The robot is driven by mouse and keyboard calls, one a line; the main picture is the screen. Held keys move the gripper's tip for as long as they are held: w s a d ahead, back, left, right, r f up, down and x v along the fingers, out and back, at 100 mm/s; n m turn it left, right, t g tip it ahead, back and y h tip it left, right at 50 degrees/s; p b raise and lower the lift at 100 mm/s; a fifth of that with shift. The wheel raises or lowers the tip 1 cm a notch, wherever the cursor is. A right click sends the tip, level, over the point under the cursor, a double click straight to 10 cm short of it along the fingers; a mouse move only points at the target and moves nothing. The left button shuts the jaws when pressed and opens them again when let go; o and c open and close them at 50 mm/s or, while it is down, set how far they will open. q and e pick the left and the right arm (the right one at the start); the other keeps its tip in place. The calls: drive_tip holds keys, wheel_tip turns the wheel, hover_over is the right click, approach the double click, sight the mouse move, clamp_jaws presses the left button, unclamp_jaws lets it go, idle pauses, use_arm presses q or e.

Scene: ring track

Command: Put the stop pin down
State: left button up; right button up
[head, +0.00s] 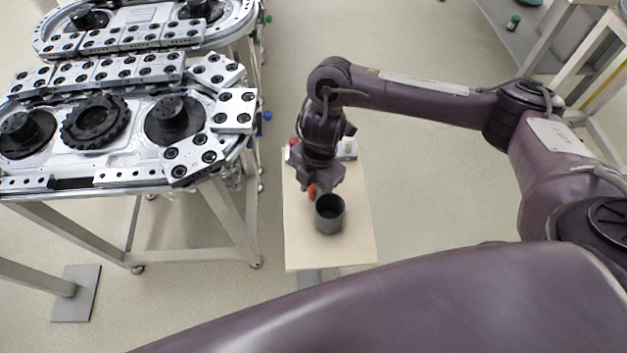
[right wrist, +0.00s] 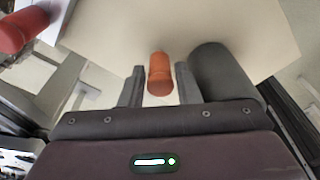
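The orange stop pin (head: 312,191) shows under my right gripper (head: 315,184), above or at the small beige table. In the right wrist view the pin (right wrist: 159,73) sits centred between the two fingers of my right gripper (right wrist: 160,82). The fingers are close on both sides of it, and I see them as shut on it. Whether the pin's lower end touches the table top is hard to tell. My left gripper is not in view.
A dark grey cup (head: 330,214) stands close beside the pin on the beige table (head: 305,255); it also shows in the right wrist view (right wrist: 222,75). A red piece (right wrist: 20,30) lies at the table's far end. The ring track (head: 150,125) stands to the left.

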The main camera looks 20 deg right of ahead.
wheel_tip(320, 180, up, 12)
drive_tip(key=d+p, duration=0.1)
drive_tip(key=shift+w+d+p, duration=0.25)
drive_tip(key=shift+w+p, duration=0.1)
drive_tip(key=shift+w, duration=0.05)
